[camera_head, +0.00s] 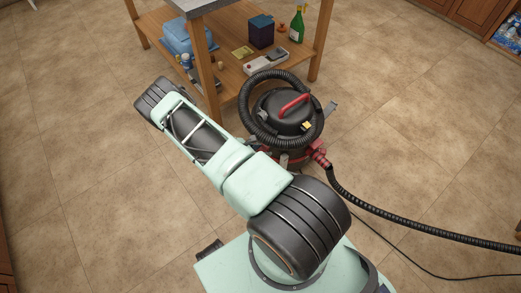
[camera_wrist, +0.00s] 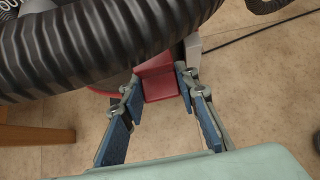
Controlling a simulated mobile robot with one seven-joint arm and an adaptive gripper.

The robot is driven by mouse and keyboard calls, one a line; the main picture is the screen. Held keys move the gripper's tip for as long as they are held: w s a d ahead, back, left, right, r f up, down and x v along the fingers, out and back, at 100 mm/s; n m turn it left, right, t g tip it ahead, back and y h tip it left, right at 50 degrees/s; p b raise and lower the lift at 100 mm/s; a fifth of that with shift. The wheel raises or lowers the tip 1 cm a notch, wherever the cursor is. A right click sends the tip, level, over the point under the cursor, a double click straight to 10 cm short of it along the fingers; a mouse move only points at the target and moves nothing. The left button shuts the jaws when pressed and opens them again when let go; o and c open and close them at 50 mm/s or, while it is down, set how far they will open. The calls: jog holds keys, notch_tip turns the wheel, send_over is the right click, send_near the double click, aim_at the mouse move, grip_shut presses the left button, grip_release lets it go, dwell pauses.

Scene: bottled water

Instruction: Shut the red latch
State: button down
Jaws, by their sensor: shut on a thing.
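The red latch (camera_wrist: 160,86) shows in the wrist view, below the black hose on the side of the vacuum cleaner (camera_head: 284,112). My gripper (camera_wrist: 158,78) has one blue-padded finger on each side of the latch and is shut on it. The upper end of the latch and the vacuum body behind it are partly hidden by the hose. In the head view the vacuum stands upright on the floor, with a red handle (camera_head: 294,104) on its black lid. My arm hides the latch there, and I cannot make out the fingertips.
A thick black hose (camera_wrist: 100,45) loops around the vacuum and crosses close above my fingers. It runs off right over the tiled floor, beside a thin cable. A wooden table (camera_head: 203,75) with items on its lower shelf stands behind. Floor on the left is clear.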

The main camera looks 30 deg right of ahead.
jog(key=shift+w+d+r+y+p, duration=0.1)
jog(key=shift+d+r+y+p, duration=0.1)
jog(key=shift+d+y+p, duration=0.35)
jog(key=c, duration=1.5)
grip_release()
jog(key=v, duration=1.2)
jog(key=shift+d+r, duration=0.1)
jog(key=shift+r, duration=0.05)
